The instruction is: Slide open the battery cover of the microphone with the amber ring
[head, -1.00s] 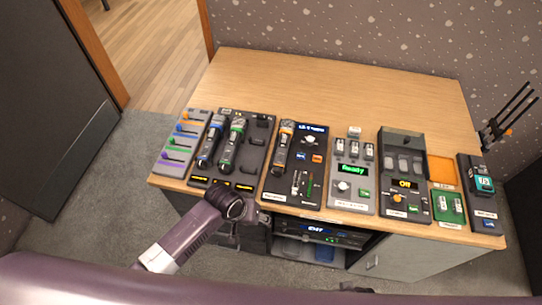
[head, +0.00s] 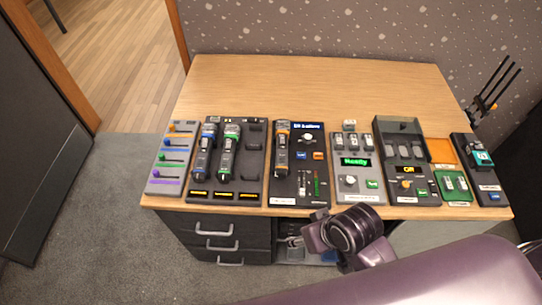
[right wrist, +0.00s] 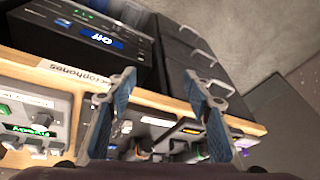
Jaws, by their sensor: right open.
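The microphone with the amber ring (head: 282,147) lies in a dark module left of the table's middle, in the head view. Its ring is at the far end. Two similar microphones lie in the module to its left, one with a blue ring (head: 205,150) and one with a green ring (head: 229,150). I cannot make out the battery cover. My right gripper (right wrist: 160,75) is open and empty, in front of the table's front edge. I cannot single out the amber microphone in the right wrist view. My left gripper is not in view.
A module with colored faders (head: 172,155) stands at the left end. Drawers (head: 215,235) are under the front edge. The table's back half (head: 310,85) is clear.

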